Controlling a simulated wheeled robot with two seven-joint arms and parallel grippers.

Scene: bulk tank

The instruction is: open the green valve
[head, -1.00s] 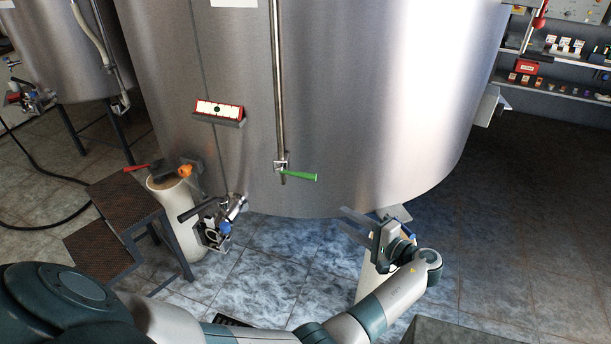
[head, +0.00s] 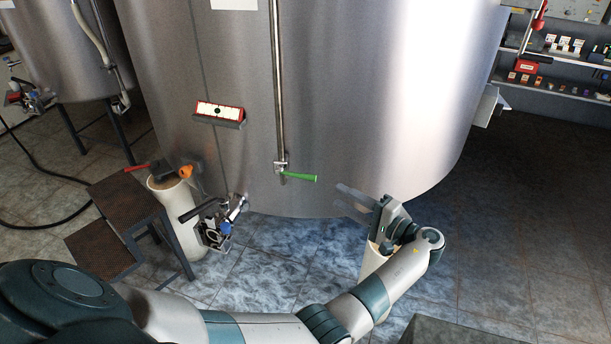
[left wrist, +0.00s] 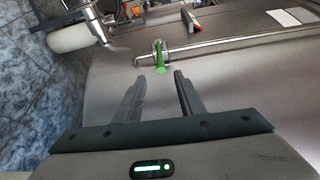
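The green valve (head: 298,176) is a small lever at the lower end of a thin vertical pipe on the big steel tank. Its handle points right in the head view. In the left wrist view the green handle (left wrist: 159,60) lies ahead of the fingers, pointing toward the gap between them. My left gripper (head: 340,197) is to the right of the valve and a little lower, its fingers pointing left. In the left wrist view my left gripper (left wrist: 160,78) is open and empty, apart from the handle. My right gripper is in neither view.
The steel tank (head: 400,90) fills the middle. A red-framed gauge (head: 219,112) juts from its wall at upper left of the valve. A metal outlet fitting (head: 214,222) sits lower left, near rusty steps (head: 125,200) and a white cylinder (head: 180,225). Floor at right is clear.

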